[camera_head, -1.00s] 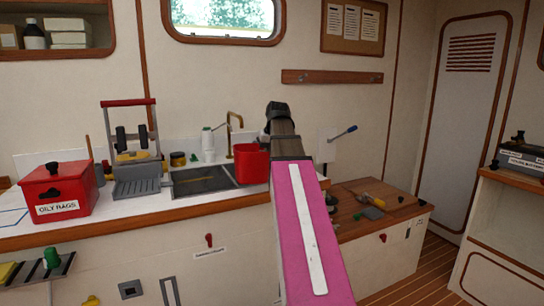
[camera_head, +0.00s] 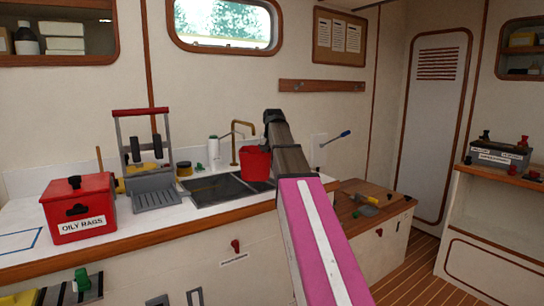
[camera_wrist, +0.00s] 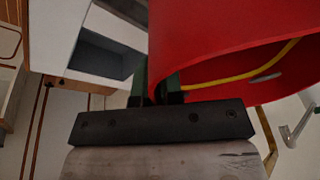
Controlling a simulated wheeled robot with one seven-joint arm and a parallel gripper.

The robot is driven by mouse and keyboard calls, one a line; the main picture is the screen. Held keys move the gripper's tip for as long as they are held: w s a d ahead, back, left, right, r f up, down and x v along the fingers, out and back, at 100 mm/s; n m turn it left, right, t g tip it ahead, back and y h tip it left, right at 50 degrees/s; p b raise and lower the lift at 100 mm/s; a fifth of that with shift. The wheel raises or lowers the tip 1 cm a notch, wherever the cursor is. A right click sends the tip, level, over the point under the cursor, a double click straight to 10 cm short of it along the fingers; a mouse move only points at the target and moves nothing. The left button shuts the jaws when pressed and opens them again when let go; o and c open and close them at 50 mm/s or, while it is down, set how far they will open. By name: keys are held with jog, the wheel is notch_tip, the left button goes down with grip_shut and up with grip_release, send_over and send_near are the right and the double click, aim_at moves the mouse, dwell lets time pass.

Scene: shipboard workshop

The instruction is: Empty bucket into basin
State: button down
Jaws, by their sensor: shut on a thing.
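The red bucket (camera_head: 256,164) is at the right end of the dark sink basin (camera_head: 212,190) set in the white counter. It appears above the basin's right part; its exact height is unclear. My gripper (camera_wrist: 158,88) is shut on the bucket's wall in the wrist view, where the red bucket (camera_wrist: 215,35) fills the upper right. A thin yellow curve and a small grey piece show in the bucket's opening; its contents are otherwise unclear. In the head view my arm hides the fingers.
A brass tap (camera_head: 236,145) stands behind the basin, close to the bucket. A white bottle (camera_head: 213,152), a grey rack with a red bar (camera_head: 145,160) and a red oily rags box (camera_head: 79,210) stand to the left. A lower wooden worktop (camera_head: 350,205) lies right.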

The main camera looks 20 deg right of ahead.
jog(key=shift+a+f, duration=0.1)
jog(key=shift+f, duration=0.95)
jog(key=shift+r+g+h, duration=0.4)
jog(key=shift+r+h, duration=1)
jog(key=shift+a+r+n+h, duration=0.1)
jog(key=shift+r+n+h, duration=0.3)
jog(key=shift+r+h, duration=0.4)
jog(key=shift+a+r+g+h, duration=0.2)
jog(key=shift+g+h, duration=0.2)
jog(key=shift+h, duration=0.4)
jog(key=shift+w, duration=0.1)
jog(key=shift+a+r+h, duration=0.2)
jog(key=shift+r+h, duration=0.1)
jog(key=shift+h, duration=0.1)
jog(key=shift+w+a+r+n+g+h, duration=0.15)
jog(key=shift+a+h, duration=0.15)
jog(key=shift+h, duration=0.25)
jog(key=shift+w+a+r+n+g+h, duration=0.15)
jog(key=shift+a+h, duration=0.1)
jog(key=shift+h, duration=0.3)
jog(key=shift+a+h, duration=0.35)
jog(key=shift+h, duration=0.15)
jog(key=shift+a+f, duration=0.1)
